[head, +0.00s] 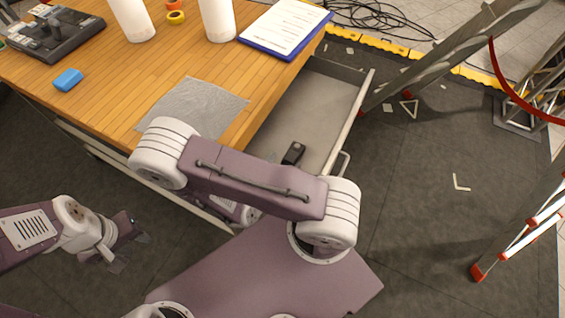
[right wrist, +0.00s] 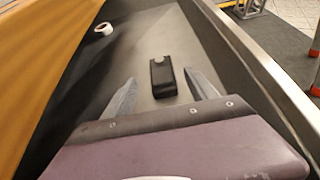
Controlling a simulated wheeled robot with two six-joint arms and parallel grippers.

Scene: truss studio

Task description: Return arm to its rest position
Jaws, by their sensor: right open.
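My right arm (head: 258,180) reaches across the desk's front corner in the head view and hides its own gripper there. My left gripper (head: 131,253) hangs low over the dark floor at the left, open and empty.
A white tape roll (right wrist: 103,29) lies in the drawer. The wooden desk (head: 110,98) holds a grey cloth (head: 195,107), a blue block (head: 67,80), a clipboard (head: 285,27) and white cylinders (head: 217,20). A ladder (head: 530,225) stands right. Cables (head: 380,15) lie behind.

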